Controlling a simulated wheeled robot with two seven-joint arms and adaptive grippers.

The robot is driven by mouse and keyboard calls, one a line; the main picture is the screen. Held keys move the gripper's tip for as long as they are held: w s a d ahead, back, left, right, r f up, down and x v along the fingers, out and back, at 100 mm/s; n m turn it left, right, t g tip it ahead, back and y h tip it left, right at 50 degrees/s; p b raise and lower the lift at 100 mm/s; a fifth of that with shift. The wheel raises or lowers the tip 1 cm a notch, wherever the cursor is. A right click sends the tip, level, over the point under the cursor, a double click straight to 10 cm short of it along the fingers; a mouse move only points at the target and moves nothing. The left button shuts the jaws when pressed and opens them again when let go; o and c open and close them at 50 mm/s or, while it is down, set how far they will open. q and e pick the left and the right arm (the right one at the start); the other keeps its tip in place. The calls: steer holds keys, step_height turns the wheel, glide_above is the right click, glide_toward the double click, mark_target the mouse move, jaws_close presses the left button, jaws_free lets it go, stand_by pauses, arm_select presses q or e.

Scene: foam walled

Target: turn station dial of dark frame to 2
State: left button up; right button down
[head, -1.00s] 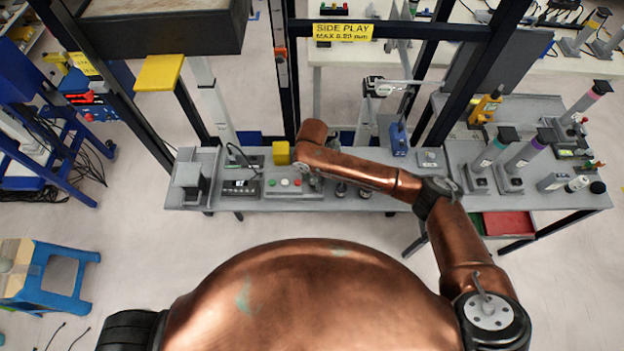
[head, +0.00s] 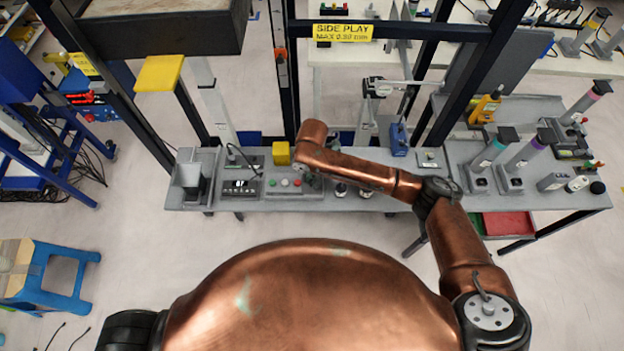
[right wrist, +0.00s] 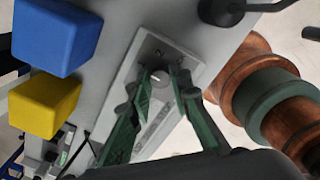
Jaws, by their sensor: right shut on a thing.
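The dark frame (head: 415,29) stands over a grey bench, with a yellow SIDE PLAY sign (head: 343,32) on its crossbar. In the right wrist view, the station dial (right wrist: 159,79) is a small round grey knob with a pale pointer mark, on a narrow light-grey panel (right wrist: 172,60). My right gripper (right wrist: 161,82) has its green fingers on both sides of the knob, shut on it. In the head view my right gripper (head: 309,183) is mostly hidden under the copper wrist, and the dial cannot be made out. The dial's numbers are too small to read. My left gripper is not in view.
A yellow block (head: 281,153) stands behind. In the right wrist view, blue (right wrist: 57,36) and yellow (right wrist: 45,105) blocks are close left.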

steer(key=shift+r+m+p, duration=0.2)
steer(key=shift+m+p, duration=0.1)
steer(key=shift+p, duration=0.2)
steer(key=m+p, duration=0.8)
steer(key=p, duration=0.2)
steer(key=shift+f+m+p, duration=0.1)
steer(key=shift+m+p, duration=1.45)
steer(key=shift+m, duration=0.05)
steer(key=c, duration=1.8)
jaws_free()
steer(key=shift+o, duration=0.2)
step_height(320, 180, up, 12)
